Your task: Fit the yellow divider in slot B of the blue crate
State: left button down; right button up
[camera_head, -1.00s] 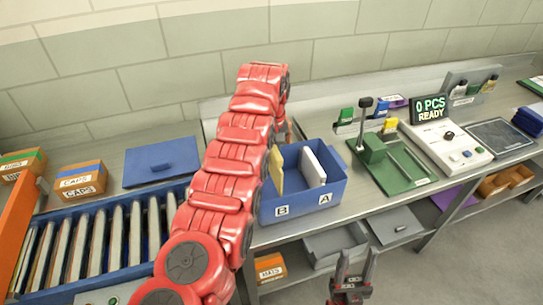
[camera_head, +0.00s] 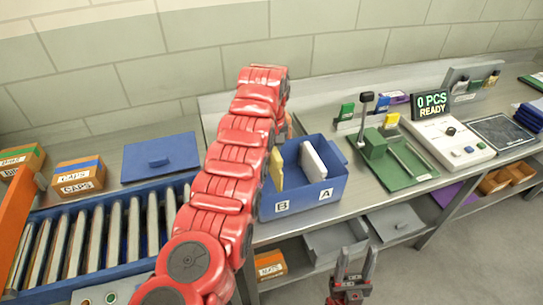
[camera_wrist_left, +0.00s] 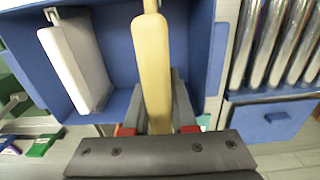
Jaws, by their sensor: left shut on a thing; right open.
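The blue crate (camera_head: 304,196) stands on the bench with labels B (camera_head: 282,207) and A (camera_head: 326,194) on its front. The yellow divider (camera_head: 276,169) is upright inside the crate's left part, on the B side; its lower edge is hidden by the front wall. It also shows in the left wrist view (camera_wrist_left: 151,60), with my left gripper (camera_wrist_left: 157,118) shut on it. In the head view my red left arm hides that gripper. A white divider (camera_head: 313,161) stands on the A side. My right gripper (camera_head: 354,268) is open and empty, low in front of the bench.
A green fixture (camera_head: 400,165) and a control box with a display reading 0 PCS READY (camera_head: 431,105) stand right of the crate. A roller conveyor (camera_head: 95,240) and a blue lid-like panel (camera_head: 160,158) lie left. Grey trays (camera_head: 335,238) sit on the shelf below.

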aim_at(271, 165)
pick_arm(q)
jog(key=shift+f+b, duration=0.8)
jog(key=shift+f, duration=0.8)
jog(key=shift+f+b, duration=1.05)
jog(key=shift+f, duration=1.65)
jog(key=c, duration=0.6)
grip_release()
jog(key=shift+c, duration=0.2)
jog(key=shift+r, duration=0.5)
notch_tip(271, 165, up, 5)
jog(key=shift+w+f+b, duration=0.1)
jog(key=shift+b, duration=0.85)
notch_tip(271, 165, up, 4)
jog(key=shift+r+p, duration=0.1)
jog(key=shift+p, duration=0.9)
notch_tip(271, 165, up, 8)
jog(key=p, duration=0.7)
jog(key=shift+f+p, duration=0.25)
jog(key=shift+p, duration=0.05)
